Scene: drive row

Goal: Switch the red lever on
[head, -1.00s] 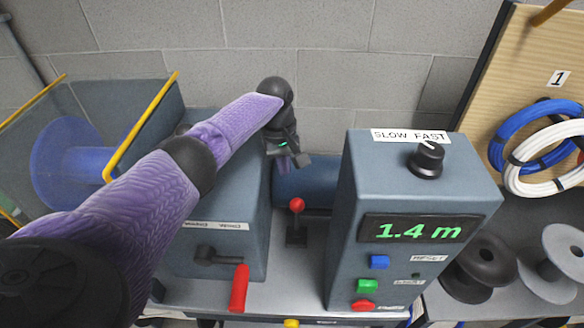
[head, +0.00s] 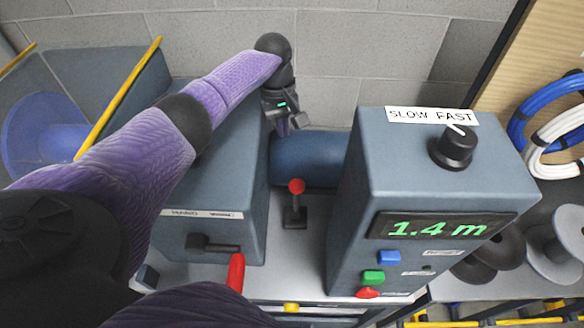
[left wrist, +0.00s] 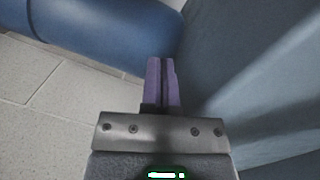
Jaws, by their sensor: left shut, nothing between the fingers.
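A small lever with a round red knob (head: 296,187) stands upright on a dark base, in the gap between two blue-grey housings. A red handle (head: 236,272) on a dark crank sticks out from the front of the left housing, its lower end cut off by my arm. My left gripper (head: 291,126) is beyond the red-knobbed lever, higher in the head view, near a blue cylinder, and touches neither lever. In the left wrist view, its purple fingers (left wrist: 162,75) are shut together with nothing between them. My right gripper is out of view.
The control box (head: 433,185) on the right has a SLOW FAST dial (head: 455,146), a 1.4 m display (head: 440,227) and coloured buttons. The blue cylinder (head: 310,158) spans behind the gap. The left housing (head: 215,175) stands beside the gap. Coils hang at the right.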

